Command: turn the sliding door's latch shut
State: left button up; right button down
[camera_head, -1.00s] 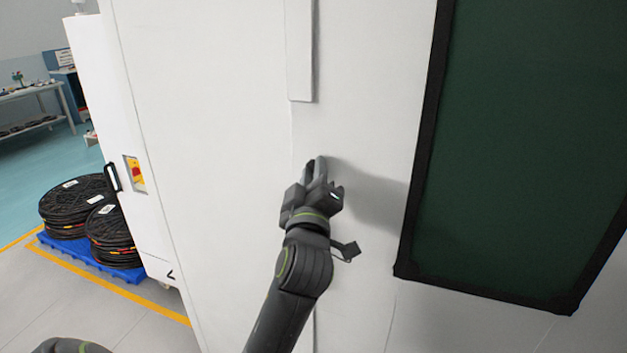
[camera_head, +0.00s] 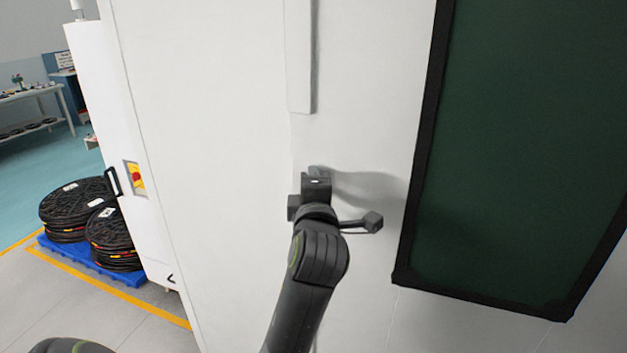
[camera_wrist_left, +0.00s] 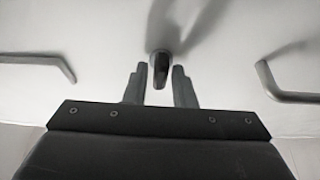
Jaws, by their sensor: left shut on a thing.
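The latch (camera_wrist_left: 160,68) is a small dark lever on a pale panel in the left wrist view. The two fingers of my left gripper (camera_wrist_left: 159,88) are around it, one on each side, shut on it. In the head view my left gripper (camera_head: 317,172) is at the white machine front beside a vertical seam, and it hides the latch there. The white door panel (camera_head: 370,110) with a large dark green window (camera_head: 530,140) in a black frame lies to its right. My right gripper is not in view.
Two grey bar handles (camera_wrist_left: 45,60) (camera_wrist_left: 290,96) flank the latch in the wrist view. A raised white strip (camera_head: 299,60) runs above the gripper. Cable reels (camera_head: 75,205) on a blue pallet (camera_head: 125,275) stand at left, near a red and yellow switch (camera_head: 136,175).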

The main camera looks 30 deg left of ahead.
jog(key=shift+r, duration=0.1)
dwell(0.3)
pick_arm(q)
jog(key=o, duration=0.7)
jog(key=shift+o, duration=0.2)
jog(key=shift+f, duration=0.1)
